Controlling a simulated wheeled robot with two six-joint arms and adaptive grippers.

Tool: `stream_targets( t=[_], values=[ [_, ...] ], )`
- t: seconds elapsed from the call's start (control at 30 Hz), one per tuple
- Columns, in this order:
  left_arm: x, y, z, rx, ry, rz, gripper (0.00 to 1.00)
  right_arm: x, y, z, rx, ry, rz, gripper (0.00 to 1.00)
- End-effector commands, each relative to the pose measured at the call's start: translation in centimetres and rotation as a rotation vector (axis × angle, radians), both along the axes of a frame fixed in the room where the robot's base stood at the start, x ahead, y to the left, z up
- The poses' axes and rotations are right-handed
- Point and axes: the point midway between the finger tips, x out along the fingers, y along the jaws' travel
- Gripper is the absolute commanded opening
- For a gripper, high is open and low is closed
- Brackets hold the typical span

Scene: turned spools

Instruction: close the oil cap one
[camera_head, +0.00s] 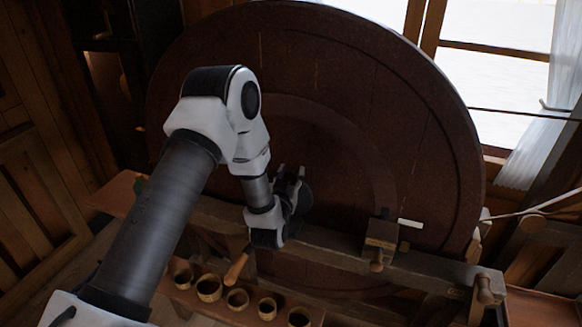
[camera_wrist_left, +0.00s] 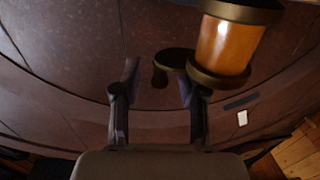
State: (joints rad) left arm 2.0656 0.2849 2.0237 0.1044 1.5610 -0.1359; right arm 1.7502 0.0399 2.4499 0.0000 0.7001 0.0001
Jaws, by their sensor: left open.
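In the left wrist view an amber oil cup (camera_wrist_left: 225,47) with a dark rim and base stands at the upper right, beyond my right-hand finger and partly cut off by the top edge. A small dark round cap (camera_wrist_left: 172,62) with a short stub below it shows beside the cup, between the fingertips in the picture. My left gripper (camera_wrist_left: 160,80) is open, and I see no contact with the cap. In the head view my left gripper (camera_head: 291,173) is in front of the big wheel; the oil cup and cap cannot be made out there. My right gripper is out of view.
A large dark wooden wheel (camera_head: 400,110) fills the background. A wooden beam (camera_head: 340,250) with a block (camera_head: 381,236) and a peg runs below it. Several small wooden cups (camera_head: 237,299) line a low shelf. A small white piece (camera_head: 410,223) lies right of the gripper.

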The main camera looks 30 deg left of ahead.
Motion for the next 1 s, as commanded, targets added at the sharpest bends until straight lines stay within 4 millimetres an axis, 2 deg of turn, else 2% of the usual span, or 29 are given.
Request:
stream_targets(
  t=[0.23,0.33,0.37,1.0],
  values=[
    [0.24,0.08,-0.10,0.000,0.000,0.000,0.42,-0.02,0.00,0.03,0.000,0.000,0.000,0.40],
    [0.23,0.07,-0.09,0.000,0.000,-0.001,0.07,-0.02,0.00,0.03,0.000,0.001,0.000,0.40],
    [0.22,0.06,-0.09,0.000,0.001,0.000,0.00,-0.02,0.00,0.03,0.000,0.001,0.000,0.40],
    [0.17,0.06,-0.11,-0.001,0.002,-0.008,0.00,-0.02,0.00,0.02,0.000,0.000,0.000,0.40]
  ],
)
